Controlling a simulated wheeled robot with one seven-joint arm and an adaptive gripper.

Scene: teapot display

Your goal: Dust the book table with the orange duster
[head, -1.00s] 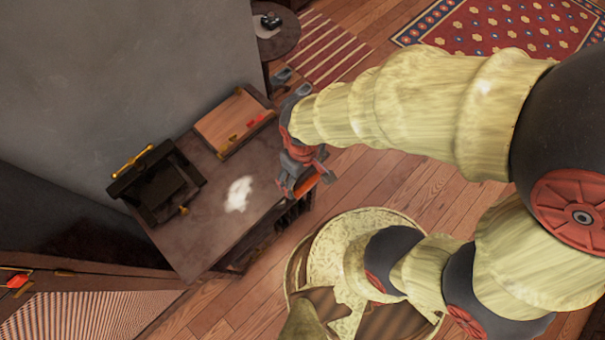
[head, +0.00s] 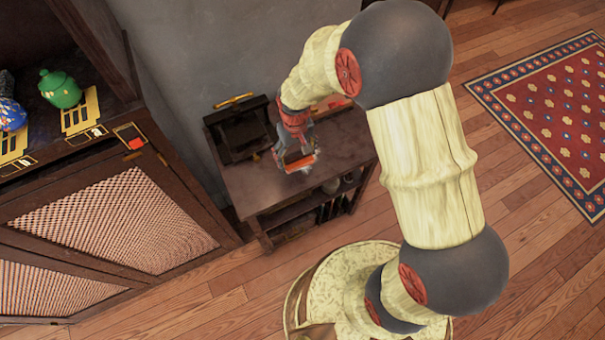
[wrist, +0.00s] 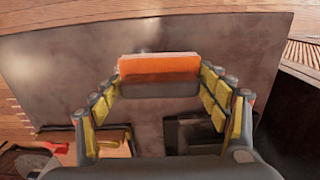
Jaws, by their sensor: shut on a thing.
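The book table (head: 240,190) is a dark table against the grey wall in the head view. Its bare grey top also fills much of the wrist view (wrist: 60,80). My gripper (wrist: 160,88) is shut on the orange duster (wrist: 158,67), an orange block with a grey base, held between its yellow-padded fingers. In the head view the duster (head: 303,167) is over the middle of the tabletop, at or just above it; contact cannot be told. A little of the pale dust shows around the duster in the head view; the gripper and duster hide the rest.
A black stand with a gold rod (head: 234,101) is on the table's left part. A wooden tray is at its back right, partly behind my arm. A lattice-front cabinet (head: 105,220) with a green teapot (head: 60,89) stands left. Wooden floor lies right and in front.

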